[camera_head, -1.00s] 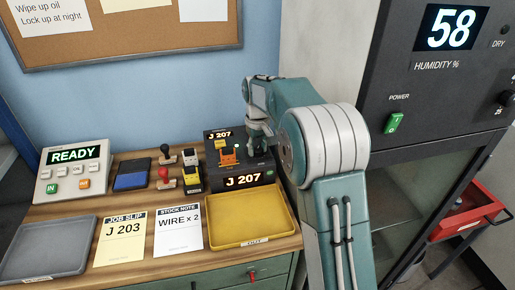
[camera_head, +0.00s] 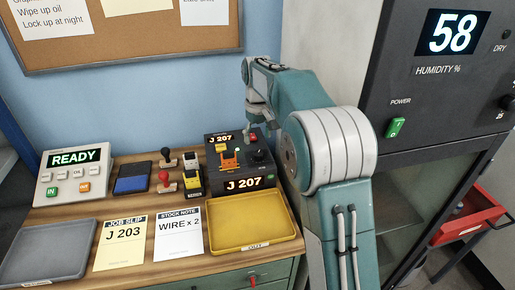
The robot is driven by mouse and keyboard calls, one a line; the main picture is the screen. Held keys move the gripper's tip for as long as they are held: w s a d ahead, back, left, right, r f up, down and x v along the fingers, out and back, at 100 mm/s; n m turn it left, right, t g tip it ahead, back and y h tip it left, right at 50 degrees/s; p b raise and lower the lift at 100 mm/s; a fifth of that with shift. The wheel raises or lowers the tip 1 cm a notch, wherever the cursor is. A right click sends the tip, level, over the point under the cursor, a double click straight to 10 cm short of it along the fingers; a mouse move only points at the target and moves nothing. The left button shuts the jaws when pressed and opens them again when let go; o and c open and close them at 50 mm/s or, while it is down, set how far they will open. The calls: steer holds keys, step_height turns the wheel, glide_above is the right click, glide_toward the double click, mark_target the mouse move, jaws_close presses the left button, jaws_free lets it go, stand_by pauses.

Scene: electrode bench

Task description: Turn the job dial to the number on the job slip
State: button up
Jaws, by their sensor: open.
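The yellow job slip (camera_head: 123,240) lies at the front of the bench and reads J 203. The dark job box (camera_head: 236,165) stands at the back right of the bench, and its front and top displays (camera_head: 244,184) both read J 207. A black round knob (camera_head: 261,156), which looks like the job dial, is on the right of its top face. An orange piece (camera_head: 230,160) shows on the left of that top. My gripper (camera_head: 255,131) is open and empty above the back of the box, near the dial and apart from it.
A yellow OUT tray (camera_head: 246,243) lies in front of the box. A grey tray (camera_head: 45,278), a stock note (camera_head: 178,233), stamps (camera_head: 167,180) and a READY console (camera_head: 74,175) fill the bench to the left. A humidity cabinet (camera_head: 440,110) stands at the right.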

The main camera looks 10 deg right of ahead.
mark_target(258, 153)
step_height(258, 153, up, 6)
steer(key=shift+f, duration=0.1)
stand_by(0.4)
steer(key=s+r+m+t, duration=0.1)
steer(key=s+r+t, duration=0.15)
steer(key=s, duration=0.65)
steer(key=s+r+m+t, duration=0.1)
steer(key=s+r, duration=0.2)
steer(key=s, duration=0.7)
steer(key=s+f+t, duration=0.1)
steer(key=s+f, duration=0.3)
steer(key=s, duration=0.3)
steer(key=s+f+m+t, duration=0.1)
steer(key=s+f, duration=0.2)
steer(key=s, duration=0.5)
steer(key=shift+s+f, duration=0.3)
steer(key=shift+f, duration=0.1)
